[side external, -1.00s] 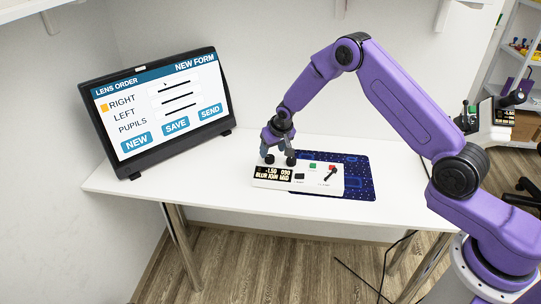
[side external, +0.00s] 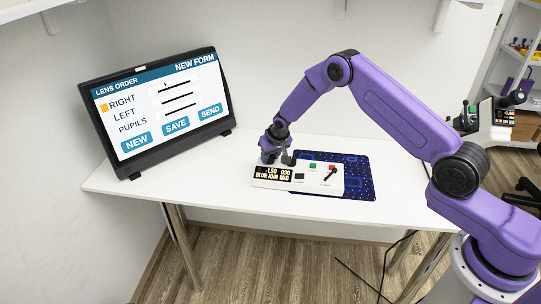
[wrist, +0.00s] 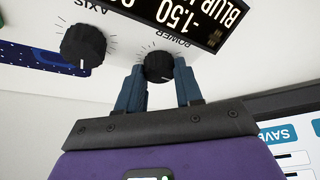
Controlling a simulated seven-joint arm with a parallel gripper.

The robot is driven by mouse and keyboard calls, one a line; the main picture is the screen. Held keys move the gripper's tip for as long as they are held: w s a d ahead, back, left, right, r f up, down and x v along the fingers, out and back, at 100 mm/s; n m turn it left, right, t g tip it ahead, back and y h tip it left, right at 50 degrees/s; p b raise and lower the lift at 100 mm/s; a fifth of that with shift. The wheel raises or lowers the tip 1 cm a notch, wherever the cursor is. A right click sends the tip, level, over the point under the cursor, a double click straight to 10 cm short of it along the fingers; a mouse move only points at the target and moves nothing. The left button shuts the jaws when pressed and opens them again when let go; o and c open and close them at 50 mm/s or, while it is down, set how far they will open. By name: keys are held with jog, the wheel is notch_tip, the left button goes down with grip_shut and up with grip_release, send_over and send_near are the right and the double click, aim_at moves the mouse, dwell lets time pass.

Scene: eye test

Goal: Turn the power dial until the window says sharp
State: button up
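A white control box (side external: 315,187) lies on the table with a dark window (side external: 272,173) at its left end. The window reads -1.50, 090, BLUR, JOIN, MID; part of it also shows in the wrist view (wrist: 180,15). In the wrist view, the black power dial (wrist: 158,66) has a white mark towards the gripper. The similar axis dial (wrist: 83,44) sits to its left. My gripper (wrist: 160,64) has one blue-grey finger on each side of the power dial. The fingers are close to it; whether they touch it is unclear. In the side view my gripper (side external: 276,159) is low over the box's back left.
A screen (side external: 160,107) stands left of my gripper. The table's front left (side external: 200,195) is clear.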

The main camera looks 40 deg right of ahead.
jog(key=shift+n, duration=0.3)
jog(key=shift+d+n+y, duration=0.15)
jog(key=shift+n+y, duration=0.95)
jog(key=shift+n, duration=1.3)
jog(key=o, duration=1)
jog(key=shift+o, duration=0.2)
jog(key=shift+r, duration=0.1)
jog(key=v, duration=1.7)
jog(key=shift+w+r, duration=0.15)
jog(key=shift+r, duration=0.05)
